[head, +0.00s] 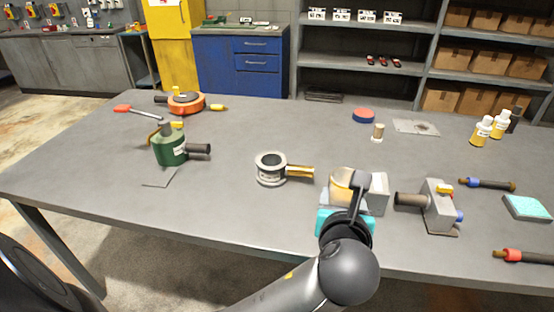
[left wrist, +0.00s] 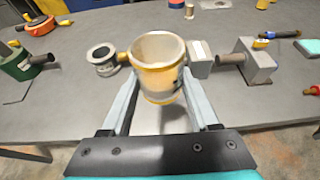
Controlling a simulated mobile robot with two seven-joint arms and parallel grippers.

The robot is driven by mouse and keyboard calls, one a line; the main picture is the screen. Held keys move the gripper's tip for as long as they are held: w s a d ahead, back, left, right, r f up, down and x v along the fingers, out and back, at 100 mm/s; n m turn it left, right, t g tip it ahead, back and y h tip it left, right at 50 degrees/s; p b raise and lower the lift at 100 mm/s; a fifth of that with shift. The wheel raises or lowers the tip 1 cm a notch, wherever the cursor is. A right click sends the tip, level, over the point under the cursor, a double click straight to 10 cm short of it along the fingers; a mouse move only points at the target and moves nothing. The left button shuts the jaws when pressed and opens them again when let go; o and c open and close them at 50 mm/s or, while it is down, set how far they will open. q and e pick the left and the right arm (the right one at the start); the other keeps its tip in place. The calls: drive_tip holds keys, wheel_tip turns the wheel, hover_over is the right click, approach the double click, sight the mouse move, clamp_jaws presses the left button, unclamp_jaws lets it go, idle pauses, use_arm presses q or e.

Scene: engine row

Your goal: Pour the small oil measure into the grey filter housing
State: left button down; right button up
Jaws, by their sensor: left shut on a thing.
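My left gripper (head: 347,192) is shut on the small oil measure (head: 340,181), a pale cup with a yellow band. In the left wrist view the measure (left wrist: 158,62) stands between the fingers of the left gripper (left wrist: 160,88), roughly upright with its open mouth showing. I cannot tell how much oil is in it. The grey filter housing (head: 271,172), round and open-topped with a brass side pipe, stands on the table left of the measure and apart from it. It also shows in the left wrist view (left wrist: 103,64). My right gripper is not in view.
A green housing (head: 168,150) and an orange one (head: 186,103) stand farther left on the table (head: 225,225). A grey block (head: 378,194) is close beside the measure; a grey unit with a pipe (head: 438,208) is farther right. A small beige cup (head: 378,132) stands behind.

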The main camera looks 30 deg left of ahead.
use_arm(q)
drive_tip(key=w+a+f+m+h+p, duration=0.1)
drive_tip(key=w+a+f, duration=0.2)
drive_tip(key=f, duration=0.1)
drive_tip(key=w+a+f+m+h, duration=0.1)
drive_tip(key=w+a+f, duration=0.2)
drive_tip(key=w+f, duration=0.1)
drive_tip(key=w+a+f+m+h+p, duration=0.1)
drive_tip(key=w+a+f, duration=0.2)
drive_tip(key=w+f, duration=0.1)
drive_tip(key=shift+w+a+f+t+h+p, duration=0.1)
drive_tip(key=shift+f+t+h+p, duration=0.2)
drive_tip(key=shift+f+h, duration=0.1)
drive_tip(key=a, duration=0.2)
drive_tip(key=a+f, duration=0.1)
drive_tip(key=a, duration=0.2)
drive_tip(key=a+f, duration=0.1)
drive_tip(key=a, duration=0.1)
drive_tip(key=shift+w+a+f+p, duration=0.15)
drive_tip(key=shift+w+f+p, duration=0.05)
drive_tip(key=shift+w+p, duration=0.2)
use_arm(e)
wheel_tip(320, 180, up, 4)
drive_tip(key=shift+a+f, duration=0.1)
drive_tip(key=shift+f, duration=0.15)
